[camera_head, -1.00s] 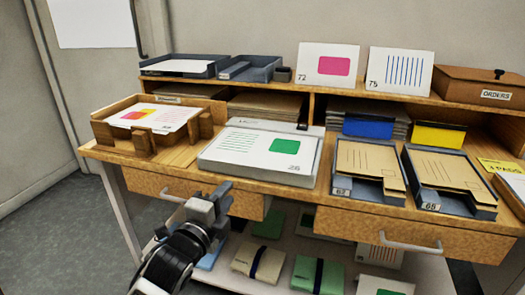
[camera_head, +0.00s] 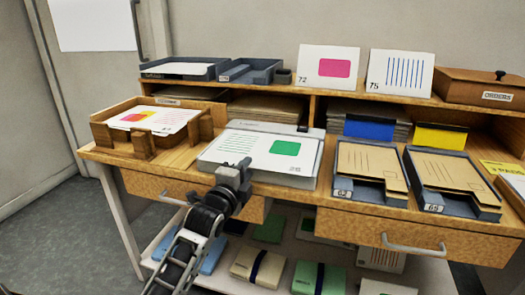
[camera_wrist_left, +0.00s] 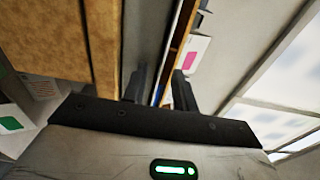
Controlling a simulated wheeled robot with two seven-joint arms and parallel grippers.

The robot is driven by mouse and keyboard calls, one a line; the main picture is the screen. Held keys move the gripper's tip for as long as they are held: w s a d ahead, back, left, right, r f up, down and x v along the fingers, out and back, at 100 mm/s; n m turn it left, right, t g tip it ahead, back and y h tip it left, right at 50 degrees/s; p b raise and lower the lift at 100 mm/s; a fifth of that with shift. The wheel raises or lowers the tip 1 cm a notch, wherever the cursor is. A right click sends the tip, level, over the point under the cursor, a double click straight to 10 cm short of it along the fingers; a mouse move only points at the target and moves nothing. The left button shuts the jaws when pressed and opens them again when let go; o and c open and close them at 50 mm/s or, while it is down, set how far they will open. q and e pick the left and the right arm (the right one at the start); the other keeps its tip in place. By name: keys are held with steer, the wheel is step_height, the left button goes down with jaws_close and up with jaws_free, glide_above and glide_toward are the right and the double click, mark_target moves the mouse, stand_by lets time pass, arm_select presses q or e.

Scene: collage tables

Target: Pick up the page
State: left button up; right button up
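A white page with green lines and a green square (camera_head: 265,150) lies on a flat grey tray (camera_head: 292,181) in the middle of the desk. Another white page with a red, orange and yellow patch (camera_head: 165,119) lies in the wooden tray (camera_head: 104,132) at the left. My left gripper (camera_head: 236,170) is at the front edge of the grey tray, close to the green-square page; I cannot tell if it touches. In the left wrist view its two dark fingers (camera_wrist_left: 160,88) stand apart with nothing between them. My right gripper is not in view.
Two grey trays with brown envelopes (camera_head: 368,165) stand at the right. Cards with a pink patch (camera_head: 330,68) and blue stripes (camera_head: 400,72) lean on the upper shelf. Drawer handles (camera_head: 413,245) stick out in front. Bound booklets lie on the lower shelf.

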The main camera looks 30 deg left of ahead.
arm_select(q)
jaws_close()
